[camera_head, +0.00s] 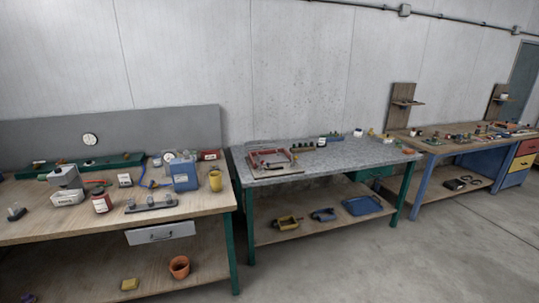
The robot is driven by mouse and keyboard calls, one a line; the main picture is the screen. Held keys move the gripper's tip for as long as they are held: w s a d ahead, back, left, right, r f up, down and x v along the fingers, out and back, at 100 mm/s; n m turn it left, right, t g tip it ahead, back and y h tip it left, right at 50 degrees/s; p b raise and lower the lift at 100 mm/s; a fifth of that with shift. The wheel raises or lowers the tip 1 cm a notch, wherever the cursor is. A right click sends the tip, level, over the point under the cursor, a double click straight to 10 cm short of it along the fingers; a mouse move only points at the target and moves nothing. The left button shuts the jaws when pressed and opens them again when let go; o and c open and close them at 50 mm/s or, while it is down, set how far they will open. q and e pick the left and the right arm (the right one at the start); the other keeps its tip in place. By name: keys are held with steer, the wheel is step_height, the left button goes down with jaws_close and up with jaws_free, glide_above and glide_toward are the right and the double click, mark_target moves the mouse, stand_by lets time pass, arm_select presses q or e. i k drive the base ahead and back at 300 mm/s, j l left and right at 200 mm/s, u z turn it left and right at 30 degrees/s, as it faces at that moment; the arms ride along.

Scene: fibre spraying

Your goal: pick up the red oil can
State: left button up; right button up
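A small dark red container with a white label (101,202) stands upright near the front of the wooden workbench (215,203) on the left. It appears to be the red oil can, though it is too small to tell for certain. Neither of my grippers shows in this view.
An orange pot (179,267) sits on the lower shelf. A grey-topped table (345,163) stands to the right. The floor (390,265) is clear.

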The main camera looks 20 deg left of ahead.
mark_target(102, 203)
steer(key=j, duration=0.9)
steer(key=k+j, duration=0.15)
steer(key=j, duration=1.6)
steer(key=k+j, duration=0.1)
steer(key=j, duration=0.8)
steer(key=j+z, duration=0.1)
steer(key=j, duration=0.75)
steer(key=k+j, duration=0.15)
steer(key=j, duration=0.75)
